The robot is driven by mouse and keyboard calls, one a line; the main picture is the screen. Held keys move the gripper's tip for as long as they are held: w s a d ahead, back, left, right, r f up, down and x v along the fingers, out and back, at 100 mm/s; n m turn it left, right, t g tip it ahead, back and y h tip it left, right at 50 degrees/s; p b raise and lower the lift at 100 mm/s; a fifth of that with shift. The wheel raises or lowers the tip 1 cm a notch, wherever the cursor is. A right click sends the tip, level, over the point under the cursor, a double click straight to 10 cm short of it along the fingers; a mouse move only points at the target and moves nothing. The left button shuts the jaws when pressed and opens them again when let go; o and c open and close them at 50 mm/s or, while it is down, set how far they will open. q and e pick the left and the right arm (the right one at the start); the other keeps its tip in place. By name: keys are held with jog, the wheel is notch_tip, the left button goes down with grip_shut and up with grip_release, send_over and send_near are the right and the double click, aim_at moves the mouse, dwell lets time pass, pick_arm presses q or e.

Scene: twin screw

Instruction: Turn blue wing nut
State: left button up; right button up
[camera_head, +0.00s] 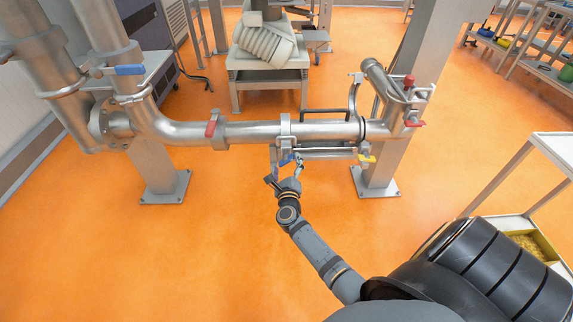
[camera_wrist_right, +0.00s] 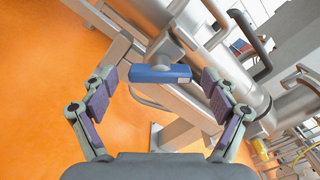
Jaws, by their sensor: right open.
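The blue wing nut (camera_head: 286,160) is on the clamp under the middle of the horizontal steel pipe in the head view. In the right wrist view the blue wing nut (camera_wrist_right: 160,74) appears as a blue bar, lying crosswise between the fingers. My right gripper (camera_head: 285,172) reaches up to it from below in the head view. Its two fingers (camera_wrist_right: 160,90) are spread on either side of the blue bar, with gaps at both ends. My left gripper does not show in either view.
The steel pipe (camera_head: 250,132) runs across above the gripper. It carries a red wing nut (camera_head: 211,129) at left and a yellow one (camera_head: 367,158) at right. Another blue handle (camera_head: 130,70) sits upper left. Posts stand at both sides. Orange floor (camera_head: 230,250) in front is clear.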

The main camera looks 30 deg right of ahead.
jog(key=v, duration=1.2)
jog(key=shift+d, duration=0.1)
